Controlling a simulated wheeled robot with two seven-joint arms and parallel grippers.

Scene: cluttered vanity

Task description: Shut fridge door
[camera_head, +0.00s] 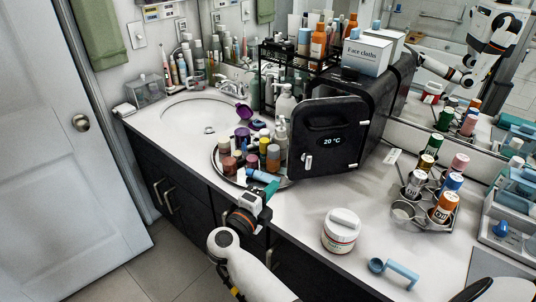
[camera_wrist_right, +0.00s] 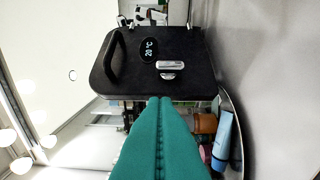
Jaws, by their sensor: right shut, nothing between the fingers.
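The black mini fridge stands on the counter; its side and top (camera_head: 385,105) show behind its door. In the right wrist view the door (camera_wrist_right: 185,85) appears sideways, beyond the fingertips. My right gripper (camera_head: 268,188) is shut and empty at the counter's front edge, left of and below the door, apart from it. Its teal fingers (camera_wrist_right: 160,100) are pressed together. My left gripper is not in view.
A round tray (camera_head: 217,160) of bottles stands left of the fridge, with a light blue tube (camera_head: 262,176) near my right gripper. A face cloths box (camera_head: 366,56) sits on top. A white jar (camera_head: 341,230) and blue scoop (camera_head: 395,270) stand front right.

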